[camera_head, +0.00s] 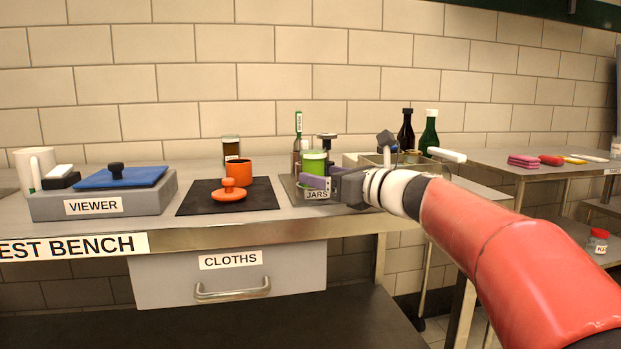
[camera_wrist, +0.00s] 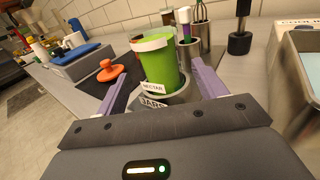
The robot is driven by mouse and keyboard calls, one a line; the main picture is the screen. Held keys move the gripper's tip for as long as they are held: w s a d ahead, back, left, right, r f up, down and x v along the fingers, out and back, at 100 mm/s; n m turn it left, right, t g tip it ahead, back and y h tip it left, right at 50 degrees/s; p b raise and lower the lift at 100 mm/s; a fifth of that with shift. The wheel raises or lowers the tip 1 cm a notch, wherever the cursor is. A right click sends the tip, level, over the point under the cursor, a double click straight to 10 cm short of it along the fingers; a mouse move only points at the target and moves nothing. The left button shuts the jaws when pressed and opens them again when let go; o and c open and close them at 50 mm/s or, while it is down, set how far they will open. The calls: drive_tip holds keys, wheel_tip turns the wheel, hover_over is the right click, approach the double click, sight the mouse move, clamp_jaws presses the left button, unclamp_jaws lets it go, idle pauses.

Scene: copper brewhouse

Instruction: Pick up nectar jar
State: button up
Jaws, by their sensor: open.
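The nectar jar (camera_wrist: 160,66) is a green jar with a white lid and a label reading NECTAR. In the wrist view it stands upright in a grey holder (camera_wrist: 180,97) labelled JARS. In the head view the green jar (camera_head: 314,161) shows at the right part of the bench, partly behind my gripper (camera_head: 312,184). My gripper (camera_wrist: 160,92) is open, with one purple finger on each side of the jar's lower part in the wrist view. I cannot tell whether either finger touches it.
An orange cup (camera_head: 239,170) and orange lid (camera_head: 229,192) sit on a black mat (camera_head: 190,204) left of the jar. Behind the jar are a metal cup with tools (camera_wrist: 201,32) and a dark stamp-like object (camera_wrist: 240,40). A metal tray (camera_wrist: 300,75) lies to the right.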

sight(323, 174)
drive_tip(key=x, duration=0.4)
drive_tip(key=shift+w+a, duration=0.1)
drive_tip(key=shift+w, duration=0.05)
drive_tip(key=shift+c, duration=0.4)
drive_tip(key=c, duration=1.2)
drive_tip(key=shift+o, duration=0.2)
drive_tip(key=shift+r, duration=0.1)
wheel_tip(323, 174, up, 20)
drive_tip(key=p, duration=0.8)
drive_tip(key=shift+p, duration=0.4)
